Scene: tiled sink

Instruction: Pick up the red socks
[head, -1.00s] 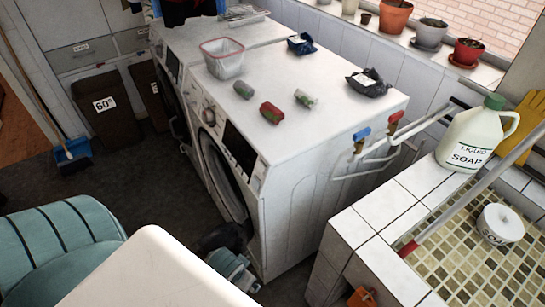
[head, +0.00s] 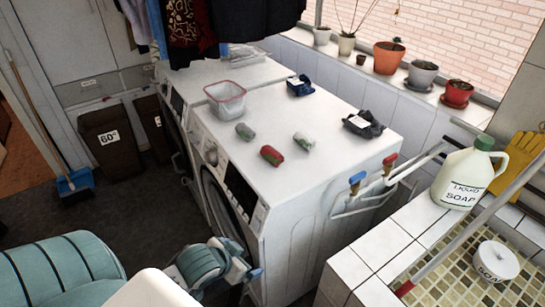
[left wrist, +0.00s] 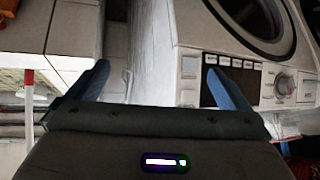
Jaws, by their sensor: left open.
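The red socks (head: 271,155) are a rolled red bundle with some green at one end, lying on top of the front washing machine (head: 330,145). My left gripper (head: 250,272) is low in front of that machine, below its top and well apart from the socks. In the left wrist view my left gripper (left wrist: 160,85) has its two blue fingers spread with nothing between them. That view shows the machine's control panel and round door, but not the socks. My right gripper is not in view.
Near the red socks lie a grey roll (head: 245,131), a green and white roll (head: 304,141), a black bundle (head: 363,124) and a navy bundle (head: 300,86). A clear basket (head: 226,98) stands farther back. Taps (head: 357,182) and a soap jug (head: 464,178) are at the right. Clothes (head: 250,25) hang above.

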